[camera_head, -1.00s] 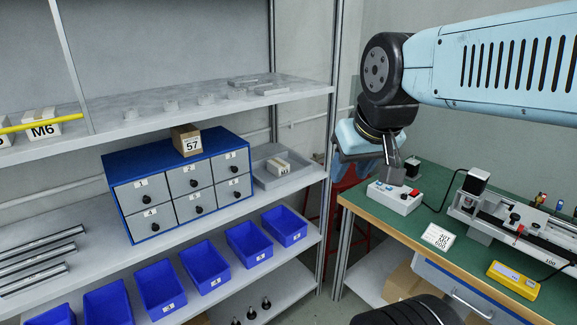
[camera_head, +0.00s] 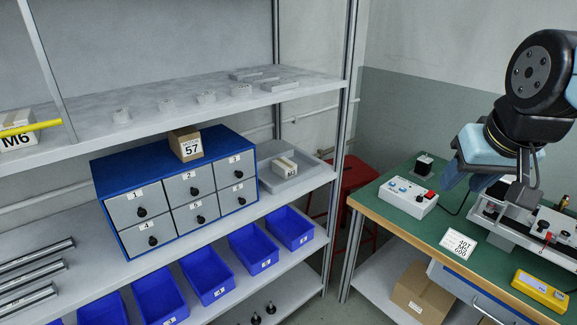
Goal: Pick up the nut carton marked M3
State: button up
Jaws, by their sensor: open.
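A small white and tan carton (camera_head: 284,164) sits in a shallow grey tray (camera_head: 268,183) on the middle shelf, just right of the blue drawer cabinet. Its small label seems to read M3. My gripper (camera_head: 526,180) hangs at the right side of the view, over the green workbench, far to the right of the carton. It is open and I see nothing held in it. Its fingers are small and partly lost against the bench equipment.
A box marked 57 (camera_head: 185,144) stands on the drawer cabinet (camera_head: 151,170). An M6 carton (camera_head: 17,135) is on the upper shelf, behind a yellow bar. Blue bins (camera_head: 253,246) fill the lower shelf. A shelf post (camera_head: 342,130) and red stool (camera_head: 356,178) stand between shelf and bench (camera_head: 405,225).

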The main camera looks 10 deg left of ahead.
aim_at(283, 167)
jog(key=z, duration=0.25)
jog(key=i, duration=0.75)
jog(key=u, duration=2.15)
jog(key=k, duration=0.95)
jog(key=u, duration=0.15)
jog(key=i, duration=0.9)
